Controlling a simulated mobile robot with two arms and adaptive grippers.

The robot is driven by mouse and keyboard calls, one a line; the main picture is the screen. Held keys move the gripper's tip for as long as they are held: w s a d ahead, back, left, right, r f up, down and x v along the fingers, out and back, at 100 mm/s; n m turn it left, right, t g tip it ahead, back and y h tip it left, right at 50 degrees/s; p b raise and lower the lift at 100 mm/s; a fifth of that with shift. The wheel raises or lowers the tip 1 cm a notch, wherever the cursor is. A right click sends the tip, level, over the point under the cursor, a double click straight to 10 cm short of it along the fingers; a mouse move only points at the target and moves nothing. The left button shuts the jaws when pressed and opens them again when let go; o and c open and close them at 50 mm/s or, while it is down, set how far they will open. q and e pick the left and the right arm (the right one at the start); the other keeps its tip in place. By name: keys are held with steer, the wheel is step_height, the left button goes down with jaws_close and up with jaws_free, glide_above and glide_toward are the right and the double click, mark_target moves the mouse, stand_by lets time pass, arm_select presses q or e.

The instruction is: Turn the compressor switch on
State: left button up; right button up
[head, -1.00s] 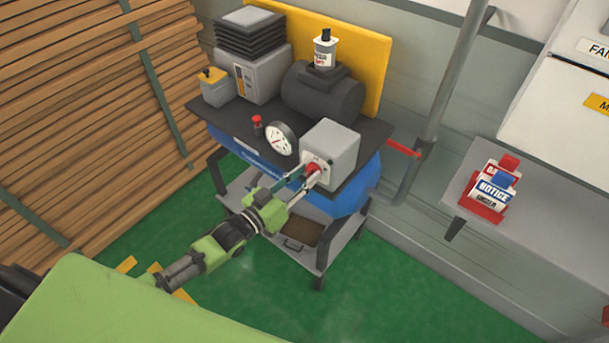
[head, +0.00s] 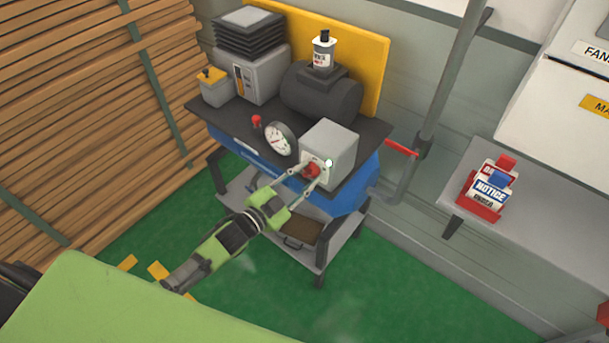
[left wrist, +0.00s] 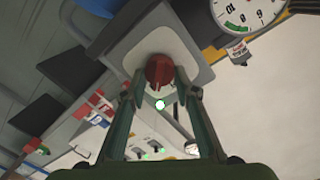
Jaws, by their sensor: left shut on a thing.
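The compressor's grey switch box (head: 334,143) sits at the front of the blue compressor, with a red rotary knob (head: 311,171) on its face. In the left wrist view the red knob (left wrist: 159,71) is straight ahead, between the fingertips. My left gripper (head: 307,176) reaches in from the lower left, its two fingers on either side of the knob and shut on it. A small lamp (head: 328,163) on the box face glows bright greenish white; the lamp also shows in the left wrist view (left wrist: 160,104). My right gripper is not in view.
A round gauge (head: 280,139) stands left of the box, close to my gripper. A red-handled valve (head: 401,148) and a grey pipe are to the right. Stacked planks (head: 75,110) line the left. Green floor in front is mostly clear.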

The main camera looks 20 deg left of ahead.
arm_select(q)
steer(key=shift+m, duration=1)
steer(key=o, duration=1.1)
steer(key=shift+s+a, duration=0.1)
steer(key=shift+s, duration=0.25)
steer(key=v, duration=1.1)
steer(key=shift+s+r, duration=0.1)
steer(key=shift+s, duration=0.05)
